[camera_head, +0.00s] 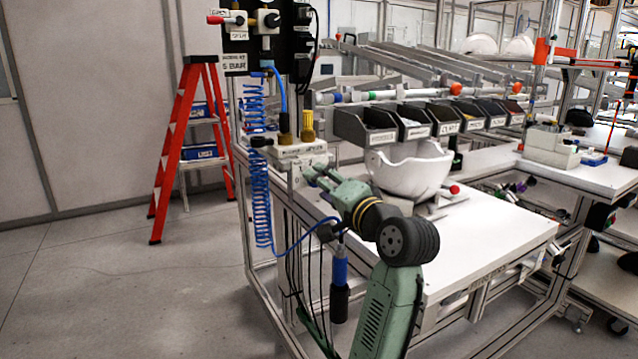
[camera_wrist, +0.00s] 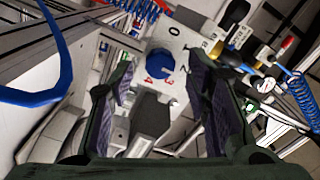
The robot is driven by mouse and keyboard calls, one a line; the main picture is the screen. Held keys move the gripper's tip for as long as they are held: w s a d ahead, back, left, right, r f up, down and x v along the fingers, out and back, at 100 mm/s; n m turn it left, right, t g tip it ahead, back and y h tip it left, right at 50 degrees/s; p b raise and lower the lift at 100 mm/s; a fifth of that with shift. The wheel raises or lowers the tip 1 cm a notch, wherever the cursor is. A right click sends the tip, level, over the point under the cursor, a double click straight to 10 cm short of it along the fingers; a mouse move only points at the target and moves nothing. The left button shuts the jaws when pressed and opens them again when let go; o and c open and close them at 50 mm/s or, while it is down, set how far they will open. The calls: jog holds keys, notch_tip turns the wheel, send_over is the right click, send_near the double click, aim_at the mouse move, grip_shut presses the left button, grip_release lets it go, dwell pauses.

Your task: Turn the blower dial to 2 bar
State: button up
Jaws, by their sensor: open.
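The blower dial (camera_wrist: 158,67) is a round blue knob on a white panel (camera_wrist: 187,32) in the wrist view. Black 0 and 2 marks and red 3 and 4 marks stand around it; which mark it points to is not clear. My gripper (camera_wrist: 160,66) is open, with one finger to each side of the dial in the picture. I cannot tell whether either finger touches it. In the head view my gripper (camera_head: 318,173) is close to the white panel (camera_head: 299,174) at the bench's left corner, where the dial itself cannot be made out.
Above the panel are brass and yellow fittings (camera_head: 307,126). A coiled blue hose (camera_head: 261,180) hangs left, and a blue-and-black blower tool (camera_head: 340,275) hangs below my wrist. A white helmet shell (camera_head: 410,172) sits on the bench (camera_head: 480,240) to the right, before dark bins.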

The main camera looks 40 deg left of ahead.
jog(key=v, duration=0.9)
jog(key=shift+d, duration=0.4)
jog(key=shift+s, duration=0.15)
